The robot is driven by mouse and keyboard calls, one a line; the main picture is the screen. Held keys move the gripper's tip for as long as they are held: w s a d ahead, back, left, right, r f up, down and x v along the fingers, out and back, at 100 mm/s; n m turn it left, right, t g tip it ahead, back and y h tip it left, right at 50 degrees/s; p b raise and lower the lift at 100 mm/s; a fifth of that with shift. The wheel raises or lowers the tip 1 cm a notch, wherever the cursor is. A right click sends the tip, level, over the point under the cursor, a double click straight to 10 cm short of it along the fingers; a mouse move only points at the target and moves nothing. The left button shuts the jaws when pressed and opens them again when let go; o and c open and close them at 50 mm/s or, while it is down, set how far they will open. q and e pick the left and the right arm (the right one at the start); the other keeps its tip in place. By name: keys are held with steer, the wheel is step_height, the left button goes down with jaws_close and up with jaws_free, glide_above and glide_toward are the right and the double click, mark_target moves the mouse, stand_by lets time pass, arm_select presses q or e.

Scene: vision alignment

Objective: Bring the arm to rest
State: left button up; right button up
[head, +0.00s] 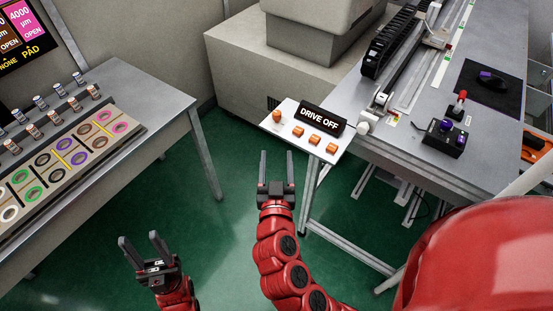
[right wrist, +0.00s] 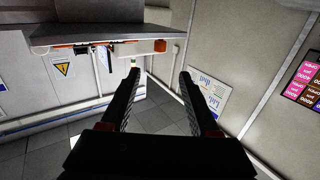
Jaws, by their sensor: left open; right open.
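My right gripper (head: 276,158) is in the middle of the head view, over the green floor just in front of a white panel. Its two fingers are parallel and apart, with nothing between them. In the right wrist view the same gripper (right wrist: 158,76) shows open and empty. My left gripper (head: 140,240) is lower and further left in the head view, over open floor. Its fingers are spread and empty. Both red arms come in from the lower edge. Neither gripper touches anything that I can see.
The white panel (head: 281,133) carries orange buttons and a "DRIVE OFF" sign (head: 323,119). A grey workbench (head: 480,165) with a control box (head: 443,138) stands right. A left table (head: 150,85) holds a board of coloured rings (head: 75,158) and small bottles. Green floor (head: 200,225) between is clear.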

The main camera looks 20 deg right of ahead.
steer(key=shift+s+a, duration=0.2)
steer(key=shift+s, duration=0.45)
